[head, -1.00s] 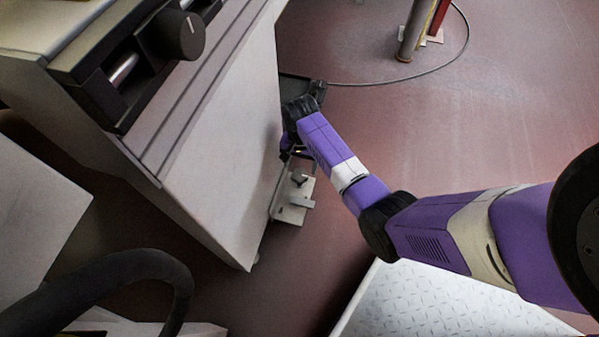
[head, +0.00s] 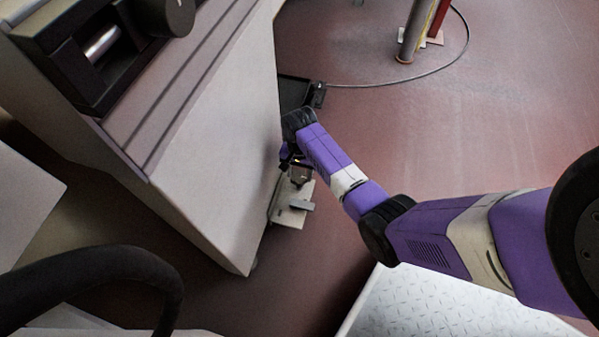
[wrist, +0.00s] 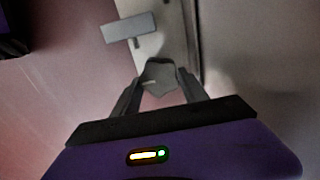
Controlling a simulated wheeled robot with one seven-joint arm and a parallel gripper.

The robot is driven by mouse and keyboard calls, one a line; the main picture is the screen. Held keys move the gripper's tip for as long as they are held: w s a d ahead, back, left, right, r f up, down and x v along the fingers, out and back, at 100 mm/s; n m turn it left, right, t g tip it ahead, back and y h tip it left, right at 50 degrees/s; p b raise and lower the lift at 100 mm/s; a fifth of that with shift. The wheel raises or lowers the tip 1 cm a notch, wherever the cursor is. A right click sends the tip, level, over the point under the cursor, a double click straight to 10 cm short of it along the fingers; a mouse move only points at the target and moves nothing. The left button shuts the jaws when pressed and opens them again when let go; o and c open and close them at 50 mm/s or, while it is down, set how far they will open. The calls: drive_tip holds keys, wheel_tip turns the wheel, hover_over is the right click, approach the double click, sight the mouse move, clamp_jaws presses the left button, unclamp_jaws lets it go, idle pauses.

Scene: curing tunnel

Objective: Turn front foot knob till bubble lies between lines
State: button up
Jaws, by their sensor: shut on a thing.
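The front foot knob (wrist: 158,75) is a grey lobed knob low by the cabinet's lower side. My gripper (wrist: 160,88) is shut on it, one finger on each side, in the wrist view. In the head view my gripper (head: 291,156) is beside the cabinet, just above a pale foot plate (head: 290,216), and the knob is mostly hidden. A bright silvery tube (head: 101,44) sits in a black housing on the cabinet's top; I cannot make out a bubble or lines in it.
The pale cabinet (head: 215,160) stands close left of my gripper. A grey tab (head: 302,205) sticks out over the foot plate. A black dial (head: 167,14) is on the cabinet's top. A post (head: 412,32) and cable stand behind; the red floor right of them is clear.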

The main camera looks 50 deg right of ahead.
drive_tip(key=shift+r+n+p, duration=0.1)
drive_tip(key=shift+n+p, duration=0.2)
drive_tip(key=shift+p, duration=0.1)
drive_tip(key=shift+r+n+p, duration=0.1)
drive_tip(key=shift+n+p, duration=0.4)
drive_tip(key=shift+p, duration=0.1)
drive_tip(key=n+p, duration=0.2)
drive_tip(key=shift+a+n, duration=0.1)
drive_tip(key=shift+n, duration=0.2)
drive_tip(key=n+p, duration=0.2)
drive_tip(key=n, duration=0.1)
drive_tip(key=shift+w+n, duration=0.1)
drive_tip(key=shift+n, duration=0.2)
drive_tip(key=n+p, duration=0.1)
drive_tip(key=n, duration=0.2)
drive_tip(key=shift+a+n, duration=0.1)
drive_tip(key=shift+n, duration=0.2)
drive_tip(key=n+p, duration=0.2)
drive_tip(key=n, duration=0.4)
drive_tip(key=shift+a, duration=0.1)
drive_tip(key=n, duration=0.3)
drive_tip(key=n+p, duration=0.1)
drive_tip(key=n, duration=0.2)
drive_tip(key=shift+a+f, duration=0.1)
drive_tip(key=shift+f, duration=0.1)
drive_tip(key=shift+n, duration=0.3)
